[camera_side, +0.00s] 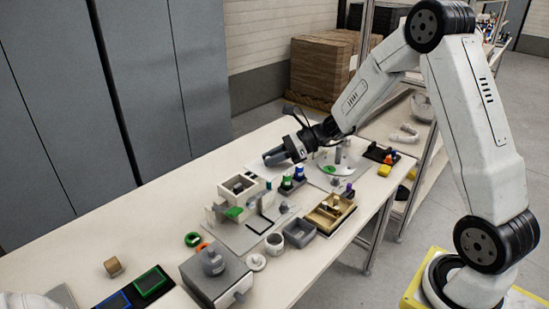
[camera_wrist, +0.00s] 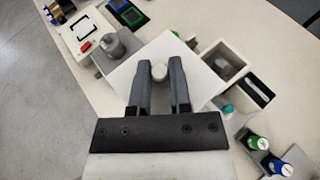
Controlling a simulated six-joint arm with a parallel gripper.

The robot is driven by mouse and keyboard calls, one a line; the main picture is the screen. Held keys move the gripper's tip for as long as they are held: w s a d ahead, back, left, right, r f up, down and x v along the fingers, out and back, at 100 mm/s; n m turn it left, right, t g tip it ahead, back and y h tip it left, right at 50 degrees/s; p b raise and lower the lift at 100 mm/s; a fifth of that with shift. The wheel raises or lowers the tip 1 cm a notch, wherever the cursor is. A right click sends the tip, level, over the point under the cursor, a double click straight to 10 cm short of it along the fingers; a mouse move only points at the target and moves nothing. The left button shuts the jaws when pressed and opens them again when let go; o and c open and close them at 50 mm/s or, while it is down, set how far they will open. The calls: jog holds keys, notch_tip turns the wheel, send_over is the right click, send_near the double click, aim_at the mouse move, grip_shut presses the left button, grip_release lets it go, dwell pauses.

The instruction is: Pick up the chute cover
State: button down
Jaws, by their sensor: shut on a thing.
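The chute cover shows in the wrist view as a white square plate (camera_wrist: 127,72) with a pale round knob (camera_wrist: 159,73) on top. The fingers and palm hide part of the plate. In the side view my gripper (camera_side: 272,158) is above the far part of the table, pointing left and down.
A white open box (camera_side: 238,187) stands in front of my gripper, close to green and blue bottles (camera_side: 298,173). A wooden tray (camera_side: 330,213), a grey block with a cylinder (camera_side: 213,263) and green and blue frames (camera_side: 134,290) are nearer. The table's left side is mostly clear.

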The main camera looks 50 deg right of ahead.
jog(key=shift+s, duration=0.1)
dwell(0.6)
jog(key=s+d+f+m+t+h, duration=0.1)
jog(key=s+d+f+m+h, duration=0.1)
jog(key=s+d, duration=0.3)
jog(key=s+d+f+m+t+h, duration=0.1)
jog(key=s+d+f, duration=0.4)
jog(key=d, duration=0.6)
jog(key=shift+s+d+f+m+t+h, duration=0.2)
jog(key=shift+s+m+t+h, duration=0.2)
jog(key=shift+s+m+t, duration=0.35)
jog(key=shift+w, duration=0.1)
jog(key=w+d+f, duration=0.5)
jog(key=w+f, duration=0.4)
jog(key=w, duration=0.3)
jog(key=shift+w+f, duration=0.2)
